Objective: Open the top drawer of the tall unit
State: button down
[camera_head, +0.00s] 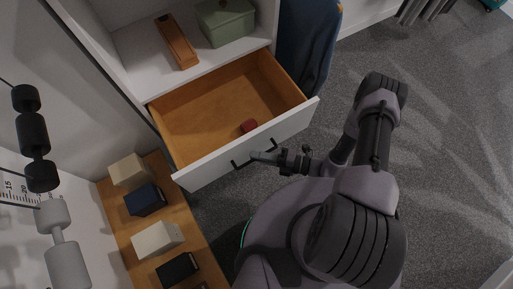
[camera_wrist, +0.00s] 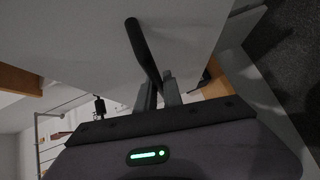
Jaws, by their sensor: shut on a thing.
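The tall unit (camera_head: 133,73) is white and stands at the upper left of the head view. Its top drawer (camera_head: 205,120) is pulled well out, showing a wooden inside with a small red object (camera_head: 249,126) near the front. The white drawer front (camera_head: 296,125) carries a dark bar handle (camera_head: 237,164). My gripper (camera_head: 262,156) is at the front and shut on the handle. In the wrist view the dark handle (camera_wrist: 143,50) runs down between my gripper's fingers (camera_wrist: 160,93); the fingertips are partly hidden.
On the shelf above the drawer are a wooden box (camera_head: 177,42) and a green lidded box (camera_head: 226,21). A blue cloth or garment (camera_head: 306,45) hangs beside the unit. A wooden shelf (camera_head: 186,219) with several small boxes is at the lower left. Grey carpet (camera_head: 440,120) is clear at the right.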

jog(key=shift+s+d, duration=0.1)
dwell(0.3)
jog(key=c, duration=1.5)
grip_release()
jog(key=p+v, duration=0.2)
jog(key=v, duration=1.5)
jog(key=shift+s+d+p, duration=0.1)
jog(key=shift+d+p, duration=0.1)
jog(key=shift+p, duration=0.1)
